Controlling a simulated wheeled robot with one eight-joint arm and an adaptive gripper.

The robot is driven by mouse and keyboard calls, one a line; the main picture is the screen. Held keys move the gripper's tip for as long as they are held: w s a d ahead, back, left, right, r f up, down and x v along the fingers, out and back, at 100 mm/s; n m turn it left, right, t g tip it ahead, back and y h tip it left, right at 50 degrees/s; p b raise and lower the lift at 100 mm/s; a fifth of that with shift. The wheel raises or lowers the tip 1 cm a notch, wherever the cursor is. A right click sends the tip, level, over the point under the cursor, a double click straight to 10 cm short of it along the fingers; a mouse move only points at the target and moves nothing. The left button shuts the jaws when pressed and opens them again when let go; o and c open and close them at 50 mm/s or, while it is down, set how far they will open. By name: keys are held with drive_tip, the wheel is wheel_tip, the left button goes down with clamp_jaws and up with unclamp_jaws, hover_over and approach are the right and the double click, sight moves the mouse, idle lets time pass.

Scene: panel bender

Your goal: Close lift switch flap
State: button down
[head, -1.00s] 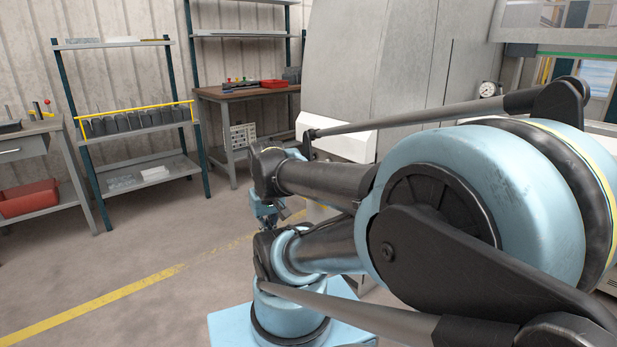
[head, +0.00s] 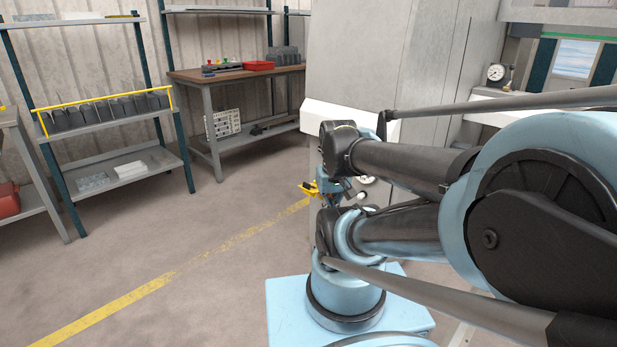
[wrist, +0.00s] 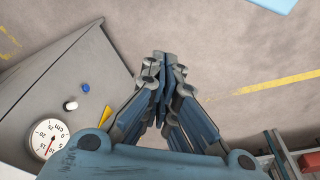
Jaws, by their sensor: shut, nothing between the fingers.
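A small yellow piece (head: 309,188), apparently the lift switch flap, sticks out to the left beside my gripper (head: 331,190) in the head view. In the wrist view a yellow wedge (wrist: 105,117) shows at the edge of the grey cabinet (wrist: 62,75), partly hidden by my gripper's body. How far the flap is swung open cannot be told. My gripper (wrist: 168,68) is shut and empty, its fingertips beyond the cabinet's edge, over the floor. On the cabinet face are a dial in cm (wrist: 47,138), a white knob (wrist: 71,104) and a blue button (wrist: 86,88).
A shelf rack (head: 115,105) with dark bins and a workbench (head: 235,75) with a red tray (head: 258,65) stand along the back wall. Open floor with a yellow line (head: 120,300) lies left of the cabinet (head: 350,115). My arm hides part of the cabinet.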

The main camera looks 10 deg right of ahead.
drive_tip(key=w+d+r+m+h, duration=0.1)
drive_tip(key=w+d+r+m, duration=0.15)
drive_tip(key=w+r, duration=0.4)
drive_tip(key=w+a+m+h, duration=0.25)
drive_tip(key=w+m, duration=0.35)
drive_tip(key=w, duration=1.7)
drive_tip(key=w+a+f+m+t+h, duration=0.1)
drive_tip(key=w+f, duration=0.2)
drive_tip(key=w, duration=0.3)
drive_tip(key=w+a+f+m, duration=0.2)
drive_tip(key=w, duration=0.3)
drive_tip(key=shift+n, duration=0.25)
drive_tip(key=x, duration=1.2)
drive_tip(key=shift+s+a+f, duration=0.2)
drive_tip(key=shift+a+f, duration=0.15)
drive_tip(key=shift+s+a+f, duration=0.1)
drive_tip(key=shift+a+f, duration=0.05)
drive_tip(key=shift+f, duration=0.5)
